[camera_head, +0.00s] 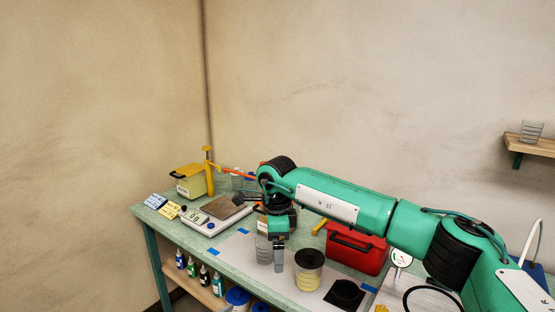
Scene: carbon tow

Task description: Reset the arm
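My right arm (330,200), green with black joints, reaches in from the right across the table. Its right gripper (278,262) points down over the pale mat at the table's middle. Only one grey finger shows clearly, so I cannot tell whether it is open or shut. A clear container (263,250) stands right beside the finger; I cannot tell whether they touch. My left arm and gripper are not in view.
A jar with yellow contents (308,272) and a black square piece (345,293) lie close right of the gripper. A red box (352,256) stands behind them. A scale (215,216) and a yellow-lidded box (190,184) are at left. The table's front edge is near.

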